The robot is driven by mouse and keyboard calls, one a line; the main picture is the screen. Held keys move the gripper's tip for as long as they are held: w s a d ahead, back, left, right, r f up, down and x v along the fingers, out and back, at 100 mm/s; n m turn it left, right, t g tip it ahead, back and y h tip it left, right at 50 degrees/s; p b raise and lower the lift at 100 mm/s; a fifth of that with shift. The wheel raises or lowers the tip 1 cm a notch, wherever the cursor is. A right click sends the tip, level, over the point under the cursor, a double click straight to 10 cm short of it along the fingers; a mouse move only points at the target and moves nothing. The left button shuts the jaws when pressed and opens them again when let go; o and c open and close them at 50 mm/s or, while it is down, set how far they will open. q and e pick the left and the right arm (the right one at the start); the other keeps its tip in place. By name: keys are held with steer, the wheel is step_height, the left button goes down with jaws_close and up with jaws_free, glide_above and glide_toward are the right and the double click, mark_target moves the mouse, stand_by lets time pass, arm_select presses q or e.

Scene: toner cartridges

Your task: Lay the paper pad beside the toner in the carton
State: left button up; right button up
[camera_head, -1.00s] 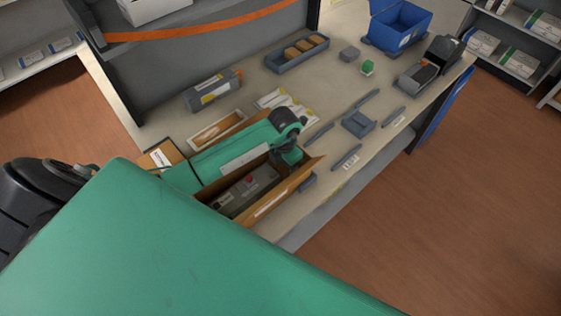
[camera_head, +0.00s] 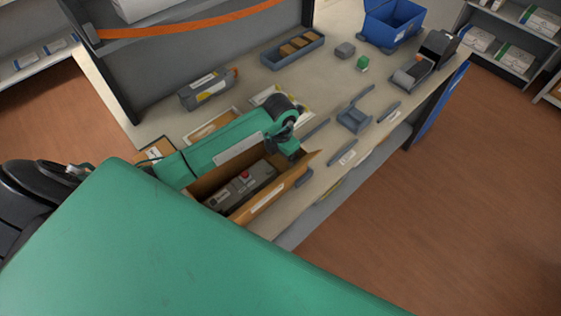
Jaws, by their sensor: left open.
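The open carton (camera_head: 268,201) stands at the table's near edge. A dark grey toner cartridge (camera_head: 228,194) with a red spot lies inside it. My left arm reaches across the carton's back side, hiding part of its inside. My left gripper (camera_head: 287,147) is open at the carton's right end; its fingertips are hard to make out. My right gripper is not in view.
Another toner cartridge (camera_head: 207,89) lies farther back. White-and-yellow packets (camera_head: 268,94) are partly behind my arm. A grey tray (camera_head: 291,51), a blue bin (camera_head: 393,25), a label printer-like device (camera_head: 425,62) and a small grey holder (camera_head: 353,119) stand on the table (camera_head: 335,85).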

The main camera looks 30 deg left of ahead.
mark_target(280, 161)
arm_select(q)
step_height(280, 161, up, 9)
steer(key=b, duration=0.2)
stand_by(0.5)
